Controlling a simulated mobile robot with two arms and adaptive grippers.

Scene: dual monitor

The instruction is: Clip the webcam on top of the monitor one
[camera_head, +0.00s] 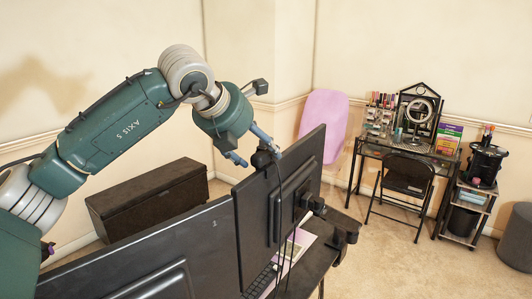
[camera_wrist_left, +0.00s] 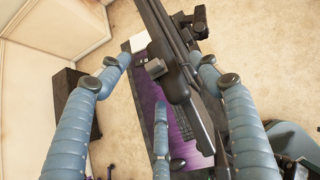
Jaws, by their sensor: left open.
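The small black webcam (camera_head: 262,158) sits at the top edge of the right-hand dark monitor (camera_head: 290,180), near its left corner. In the left wrist view the dark webcam (camera_wrist_left: 179,88) lies between my fingers, against the monitor's edge. Whether it is clipped or only resting I cannot tell. My left gripper (camera_head: 251,147) is open, its blue fingers on both sides of the webcam. In the left wrist view the open gripper (camera_wrist_left: 165,64) shows spread fingers, apart from the webcam. A second dark monitor (camera_head: 150,262) stands at the lower left. My right gripper is not in view.
The black desk (camera_head: 326,245) carries a keyboard (camera_head: 262,281) under the monitors. Thin dark cables hang behind the right-hand monitor. A dark chest (camera_head: 150,200) stands by the wall and a pink chair back (camera_head: 322,122) behind the desk.

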